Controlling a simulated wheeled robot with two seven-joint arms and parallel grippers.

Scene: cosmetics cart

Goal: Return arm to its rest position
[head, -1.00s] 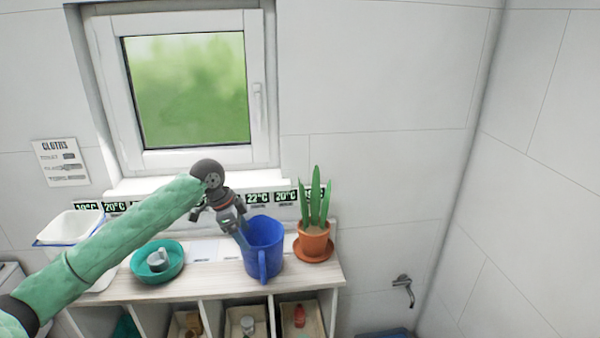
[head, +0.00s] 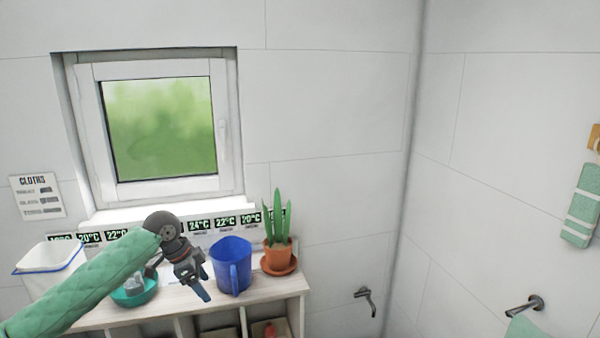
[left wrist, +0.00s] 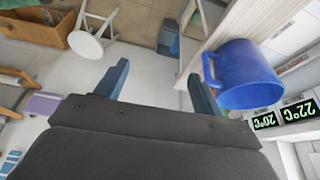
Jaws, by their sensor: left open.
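My left gripper (head: 201,287) is open and empty in the head view. It hangs over the front part of the wooden shelf top (head: 180,302), left of the blue pitcher (head: 231,266) and apart from it. My green-sleeved left arm reaches in from the lower left. In the left wrist view the two fingers (left wrist: 160,90) are spread with nothing between them. The blue pitcher also shows there (left wrist: 245,75), to the right of the fingers. My right gripper is not in view.
A potted plant (head: 278,256) stands right of the pitcher. A teal bowl (head: 135,293) is partly hidden behind my arm. A white bin (head: 50,258) stands at the left. A wall hook (head: 365,296) is to the right. A white stool (left wrist: 92,35) shows on the floor.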

